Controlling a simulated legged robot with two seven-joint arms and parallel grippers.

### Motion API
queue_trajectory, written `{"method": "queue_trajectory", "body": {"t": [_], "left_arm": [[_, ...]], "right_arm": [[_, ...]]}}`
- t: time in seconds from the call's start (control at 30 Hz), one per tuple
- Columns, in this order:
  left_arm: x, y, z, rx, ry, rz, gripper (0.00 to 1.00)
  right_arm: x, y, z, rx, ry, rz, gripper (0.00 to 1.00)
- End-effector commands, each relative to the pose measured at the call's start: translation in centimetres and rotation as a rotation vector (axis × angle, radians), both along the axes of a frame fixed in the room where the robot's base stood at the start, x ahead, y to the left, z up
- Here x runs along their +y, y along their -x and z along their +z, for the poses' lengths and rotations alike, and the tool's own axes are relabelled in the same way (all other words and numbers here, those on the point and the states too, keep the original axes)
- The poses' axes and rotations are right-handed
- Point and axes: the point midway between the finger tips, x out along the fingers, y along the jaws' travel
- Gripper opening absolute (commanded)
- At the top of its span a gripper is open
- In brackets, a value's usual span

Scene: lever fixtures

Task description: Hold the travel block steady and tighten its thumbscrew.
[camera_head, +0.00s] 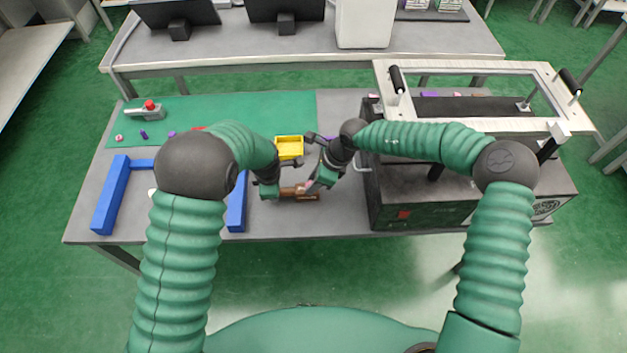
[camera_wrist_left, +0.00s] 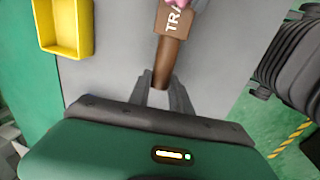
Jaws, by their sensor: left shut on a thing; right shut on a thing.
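The travel block (camera_head: 305,195) is a brown piece lying on the grey table in front of the yellow bin. In the left wrist view the travel block (camera_wrist_left: 174,20) shows part of its white lettering, and a brown bar runs from it toward me. My left gripper (camera_head: 279,193) is shut on the bar end of the block; its fingers (camera_wrist_left: 164,88) straddle the bar. A pink thumbscrew (camera_wrist_left: 200,4) shows at the block's top edge. My right gripper (camera_head: 311,187) reaches down over the block's right part and is shut on the thumbscrew, which it mostly hides.
A yellow bin (camera_head: 289,146) stands just behind the block. Blue rails (camera_head: 111,195) lie at left, one partly behind my left arm. A dark machine with a pale frame (camera_head: 480,66) fills the right. A red-button device (camera_head: 149,109) sits on the green mat (camera_head: 220,108).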

Motion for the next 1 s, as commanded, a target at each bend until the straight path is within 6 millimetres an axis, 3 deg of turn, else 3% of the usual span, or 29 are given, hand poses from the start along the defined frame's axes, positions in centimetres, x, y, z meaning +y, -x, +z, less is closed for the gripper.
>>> {"method": "queue_trajectory", "body": {"t": [1.0], "left_arm": [[0.00, 0.00, -0.02, 0.001, 0.000, 0.000, 0.00]], "right_arm": [[0.58, 0.59, 0.03, -0.001, 0.002, -0.891, 0.00]]}}
